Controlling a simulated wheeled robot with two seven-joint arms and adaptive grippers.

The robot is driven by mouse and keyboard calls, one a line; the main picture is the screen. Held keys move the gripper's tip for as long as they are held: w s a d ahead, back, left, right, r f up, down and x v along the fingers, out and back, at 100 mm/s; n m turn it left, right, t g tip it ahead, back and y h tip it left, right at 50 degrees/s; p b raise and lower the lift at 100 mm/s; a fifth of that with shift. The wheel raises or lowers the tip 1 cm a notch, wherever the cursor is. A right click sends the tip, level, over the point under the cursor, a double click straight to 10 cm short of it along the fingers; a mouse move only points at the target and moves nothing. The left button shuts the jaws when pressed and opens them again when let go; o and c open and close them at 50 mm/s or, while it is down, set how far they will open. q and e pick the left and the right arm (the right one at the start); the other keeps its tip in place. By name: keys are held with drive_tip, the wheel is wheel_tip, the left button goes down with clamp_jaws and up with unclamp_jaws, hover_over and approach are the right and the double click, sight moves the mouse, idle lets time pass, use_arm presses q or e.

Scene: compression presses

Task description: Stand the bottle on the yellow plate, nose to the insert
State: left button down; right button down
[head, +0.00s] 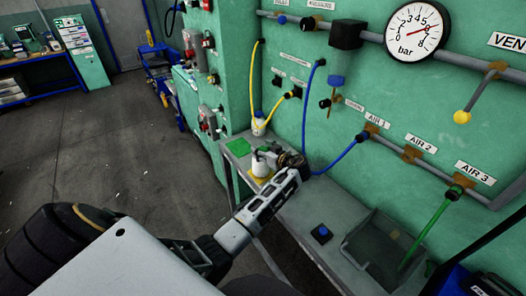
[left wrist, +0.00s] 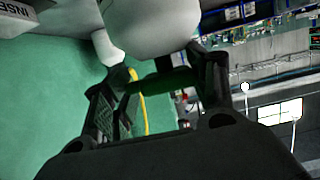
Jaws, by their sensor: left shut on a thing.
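The white bottle (head: 260,167) is at the yellow plate (head: 257,181) on the grey ledge, and looks roughly upright in the head view. I cannot tell whether its base touches the plate. My left gripper (head: 272,158) is shut on the bottle from its right side and hides part of it. In the left wrist view the bottle (left wrist: 150,25) is large and pale between the gripper's fingers (left wrist: 157,68). Its nose and the insert cannot be made out clearly. My right gripper is not in view.
A green square (head: 238,147) lies left of the plate. Another small white container (head: 259,127) stands behind, near yellow hoses. A blue hose (head: 340,158) hangs close to my gripper's right.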

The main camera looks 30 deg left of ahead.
use_arm(q)
drive_tip(key=shift+f, duration=0.4)
drive_tip(key=shift+c, duration=2.2)
unclamp_jaws()
